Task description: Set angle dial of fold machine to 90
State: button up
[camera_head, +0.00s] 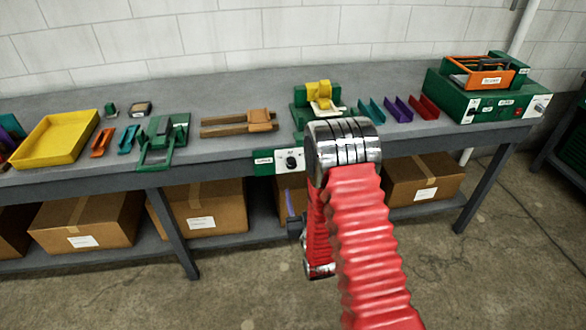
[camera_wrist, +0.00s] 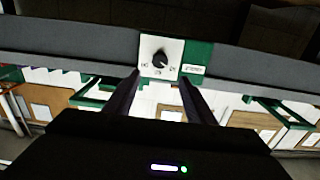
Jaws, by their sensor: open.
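A black dial knob (camera_head: 291,162) sits on a white plate beside a green label panel (camera_head: 264,161) on the bench's front edge, below a green and yellow machine (camera_head: 318,98). In the wrist view the knob (camera_wrist: 160,59) is centred on its plate (camera_wrist: 173,48), with small marks around it. The marks and the setting are too small to read surely. My gripper (camera_wrist: 160,77) is open and empty. Its two dark fingers point toward the plate, one to each side of the knob in the picture. Contact is not visible. My red-sleeved arm hides part of the bench front in the head view.
Another green machine (camera_head: 485,105) with a white dial panel (camera_head: 539,106) and an orange tray stands at the right. A yellow tray (camera_head: 60,137), clamps and coloured channels lie on the bench (camera_head: 225,90). Cardboard boxes (camera_head: 210,207) fill the shelf below. The floor in front is clear.

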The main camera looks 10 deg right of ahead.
aim_at(292, 166)
jog(key=shift+w, duration=0.1)
jog(key=w, duration=1.3)
jog(key=shift+w, duration=0.3)
jog(key=shift+c, duration=0.5)
jog(key=c, duration=0.9)
jog(key=shift+d, duration=0.2)
jog(key=shift+c, duration=0.4)
jog(key=shift+a, duration=0.1)
